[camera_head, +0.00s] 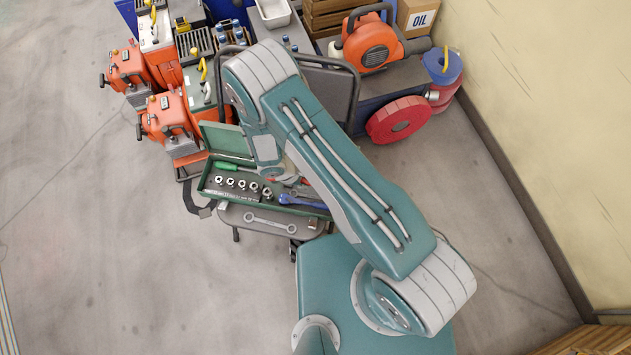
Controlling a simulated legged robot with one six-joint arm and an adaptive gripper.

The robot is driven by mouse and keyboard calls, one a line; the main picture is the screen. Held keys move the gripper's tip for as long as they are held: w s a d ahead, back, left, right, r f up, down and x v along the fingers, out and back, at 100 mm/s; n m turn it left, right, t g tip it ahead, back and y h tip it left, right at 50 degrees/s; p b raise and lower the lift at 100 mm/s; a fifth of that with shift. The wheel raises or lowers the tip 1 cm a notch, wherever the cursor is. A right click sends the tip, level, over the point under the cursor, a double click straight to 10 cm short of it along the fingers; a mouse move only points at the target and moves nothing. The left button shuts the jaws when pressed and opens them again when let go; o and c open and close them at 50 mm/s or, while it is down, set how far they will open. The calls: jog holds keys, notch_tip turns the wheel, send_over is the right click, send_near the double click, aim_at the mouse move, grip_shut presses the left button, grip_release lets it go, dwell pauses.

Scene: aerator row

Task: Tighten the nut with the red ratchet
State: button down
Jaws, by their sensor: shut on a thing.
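An open green toolbox (213,179) stands on a grey cart top below the bend of my arm. A small red piece, seemingly the red ratchet (291,182), shows inside it, right at my wrist; the rest is hidden under the arm. My gripper (276,174) points down into the box and is mostly covered by my own arm. It is shut on what appears to be the ratchet. Several silver sockets (241,185) sit in a row on the left of the box. I cannot make out the nut.
A blue-handled tool (300,200) and a green screwdriver (228,166) lie in the box. A grey wrench (269,222) lies in front. Orange aerator units (165,117) stand left, an orange blower (371,43) and red hose roll (399,119) behind. Floor at left is clear.

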jog(key=s+a+r, duration=0.2)
jog(key=a+r, duration=0.5)
jog(key=a, duration=0.1)
jog(key=shift+s+a, duration=0.25)
jog(key=shift+s, duration=0.05)
